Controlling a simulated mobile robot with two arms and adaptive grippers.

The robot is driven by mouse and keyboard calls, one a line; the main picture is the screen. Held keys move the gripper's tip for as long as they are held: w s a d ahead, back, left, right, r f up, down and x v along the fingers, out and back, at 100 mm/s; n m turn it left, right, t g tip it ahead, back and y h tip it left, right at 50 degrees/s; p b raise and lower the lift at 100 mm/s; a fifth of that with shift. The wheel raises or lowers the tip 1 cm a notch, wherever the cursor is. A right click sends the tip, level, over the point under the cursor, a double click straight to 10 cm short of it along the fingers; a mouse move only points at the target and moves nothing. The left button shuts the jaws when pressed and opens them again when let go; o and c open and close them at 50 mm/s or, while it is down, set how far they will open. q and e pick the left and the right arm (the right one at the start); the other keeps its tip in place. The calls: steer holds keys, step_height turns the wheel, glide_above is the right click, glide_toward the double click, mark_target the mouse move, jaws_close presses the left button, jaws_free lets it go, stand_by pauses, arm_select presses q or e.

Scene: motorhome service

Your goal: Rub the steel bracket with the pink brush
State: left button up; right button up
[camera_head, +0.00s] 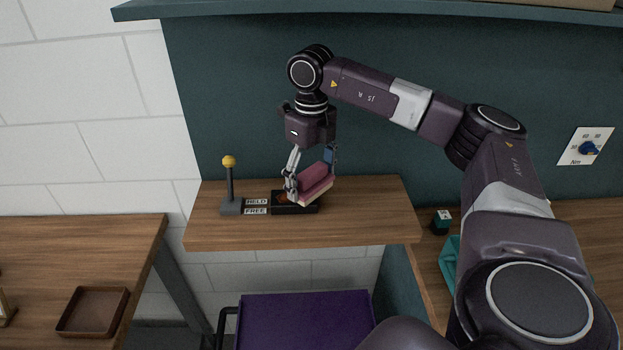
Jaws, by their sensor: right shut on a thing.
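The pink brush (317,181) is a pink block with a pale underside. My right gripper (311,178) is shut on it and holds it tilted, low over a small dark tray-like fixture (312,209) on the wooden shelf. A small orange-brown patch (284,197) shows inside the fixture beside the gripper fingers. It may be part of the steel bracket, but the fingers and brush hide most of it. I cannot tell whether the brush touches it. My left gripper is not in view.
A lever with a yellow knob (229,161) stands upright left of the fixture, beside HELD and FREE labels (256,206). A brown tray (92,312) lies on the left table. A purple-topped surface (300,322) is below the shelf. The shelf's right end is clear.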

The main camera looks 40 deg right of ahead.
mark_target(276, 198)
steer(key=shift+f+b, duration=0.4)
steer(key=shift+f, duration=0.3)
steer(key=shift+a, duration=0.1)
steer(key=shift+w+a+r+p, duration=0.1)
steer(key=shift+w+a+p, duration=0.4)
steer(key=shift+w+a, duration=0.55)
steer(key=shift+w+a+p, duration=0.25)
steer(key=shift+w+a, duration=0.55)
steer(key=shift+a, duration=0.25)
steer(key=shift+w+a+p, duration=0.2)
steer(key=shift+w+a, duration=0.6)
steer(key=shift+a, duration=0.2)
steer(key=shift+s+d+f, duration=0.15)
steer(key=shift+s+d, duration=0.65)
steer(key=shift+d, duration=0.1)
steer(key=shift+s+d+f, duration=0.1)
steer(key=shift+s+d, duration=0.65)
steer(key=shift+d, duration=0.15)
steer(key=shift+s+d+r+b, duration=0.1)
steer(key=shift+s+d+b, duration=0.25)
steer(key=shift+s+d, duration=0.95)
steer(key=shift+w+d, duration=0.1)
steer(key=shift+r, duration=0.15)
